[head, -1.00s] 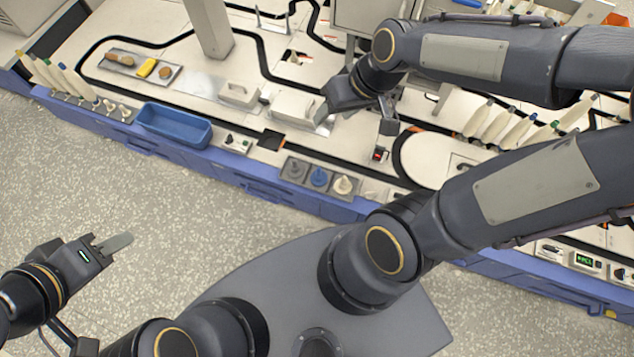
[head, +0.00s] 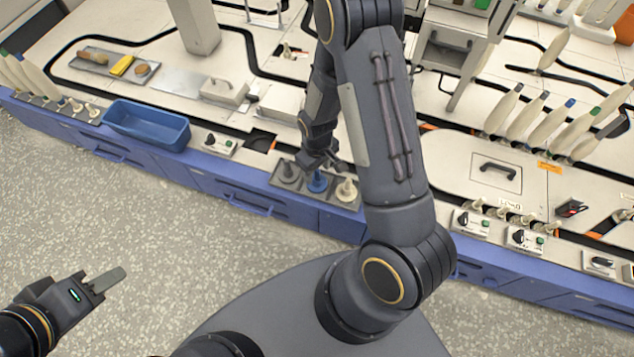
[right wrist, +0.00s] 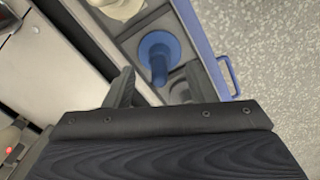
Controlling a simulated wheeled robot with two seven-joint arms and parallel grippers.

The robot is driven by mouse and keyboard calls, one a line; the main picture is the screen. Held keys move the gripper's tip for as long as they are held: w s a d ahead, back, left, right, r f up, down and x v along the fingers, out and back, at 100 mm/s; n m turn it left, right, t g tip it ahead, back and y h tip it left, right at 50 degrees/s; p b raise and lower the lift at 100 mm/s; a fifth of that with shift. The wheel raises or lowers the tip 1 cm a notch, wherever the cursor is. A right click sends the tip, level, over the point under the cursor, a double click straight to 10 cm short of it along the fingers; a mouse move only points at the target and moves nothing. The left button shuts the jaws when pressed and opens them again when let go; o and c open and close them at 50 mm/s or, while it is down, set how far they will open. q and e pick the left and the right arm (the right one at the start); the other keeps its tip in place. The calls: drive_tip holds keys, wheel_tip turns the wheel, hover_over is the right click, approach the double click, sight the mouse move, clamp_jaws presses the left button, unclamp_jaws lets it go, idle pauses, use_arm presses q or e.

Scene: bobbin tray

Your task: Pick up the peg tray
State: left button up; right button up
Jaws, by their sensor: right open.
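The peg tray (head: 333,199) is a dark grey tray at the front edge of the bench. It holds a grey peg (head: 289,173), a blue peg (head: 317,182) and a cream peg (head: 346,190). My right gripper (head: 324,163) is just above and behind it, partly covering its back edge. In the right wrist view, the open fingers (right wrist: 161,86) stand apart near the blue peg (right wrist: 158,52) and the tray (right wrist: 130,46), with nothing held. Whether a finger touches the tray is unclear. My left gripper (head: 105,284) is over the floor at lower left, empty.
A blue bin (head: 146,126) stands to the left on the bench front. Another tray (head: 86,68) with brown and yellow pieces lies farther back. A white handled block (head: 223,91) is behind. Bobbins (head: 545,125) and control boxes line the right side.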

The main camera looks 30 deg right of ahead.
sight(317, 177)
wheel_tip(317, 177, down, 5)
drive_tip(key=shift+r+b, duration=0.15)
drive_tip(key=shift+b, duration=0.9)
drive_tip(key=shift+r, duration=0.1)
drive_tip(key=c, duration=1.1)
